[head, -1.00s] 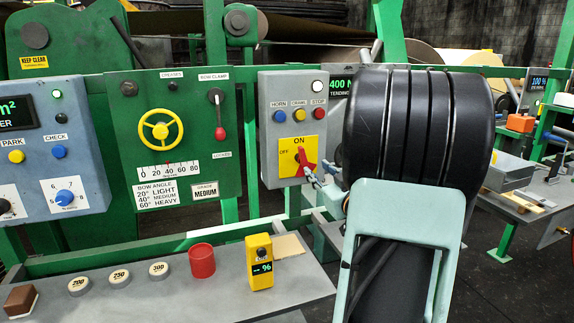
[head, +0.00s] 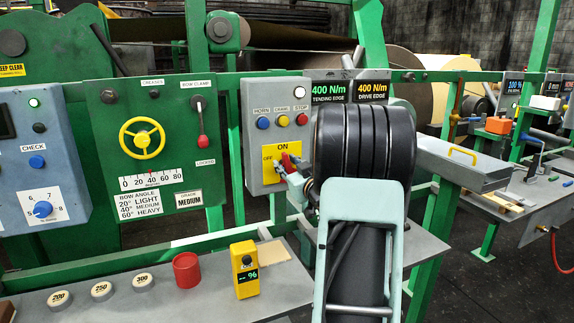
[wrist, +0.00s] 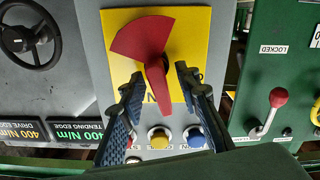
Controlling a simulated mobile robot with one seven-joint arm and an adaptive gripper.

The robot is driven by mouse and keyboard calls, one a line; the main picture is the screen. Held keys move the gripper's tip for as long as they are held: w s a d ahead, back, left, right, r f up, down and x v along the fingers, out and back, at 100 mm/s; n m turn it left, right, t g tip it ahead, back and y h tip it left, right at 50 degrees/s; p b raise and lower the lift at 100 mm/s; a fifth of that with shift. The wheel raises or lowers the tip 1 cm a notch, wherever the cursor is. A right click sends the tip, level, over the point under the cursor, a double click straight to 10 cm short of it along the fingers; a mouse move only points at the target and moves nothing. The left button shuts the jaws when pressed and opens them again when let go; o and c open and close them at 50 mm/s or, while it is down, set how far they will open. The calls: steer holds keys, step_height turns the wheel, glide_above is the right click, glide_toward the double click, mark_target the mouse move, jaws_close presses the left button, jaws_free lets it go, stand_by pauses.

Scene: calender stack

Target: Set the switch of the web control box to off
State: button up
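The web control box (head: 252,110) is grey, with a yellow plate (head: 269,178) marked ON at the top and OFF at the left. Its red switch (head: 287,162) is partly hidden by my gripper in the head view. The wrist view is upside down; there the red switch (wrist: 152,52) has a wide fan end and a narrow bar pointing down toward the ON lettering and buttons. My gripper (wrist: 158,88) is open, its two blue fingers on either side of the narrow bar, with gaps visible. Whether a finger touches it I cannot tell.
Blue, yellow and red buttons (head: 283,121) sit above the plate. A green panel (head: 105,110) with a yellow handwheel (head: 142,138) and red-knobbed lever (head: 202,140) stands left. Below is a grey shelf (head: 215,290) with a red cup (head: 187,270) and yellow meter (head: 245,270).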

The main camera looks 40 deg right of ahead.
jaws_close()
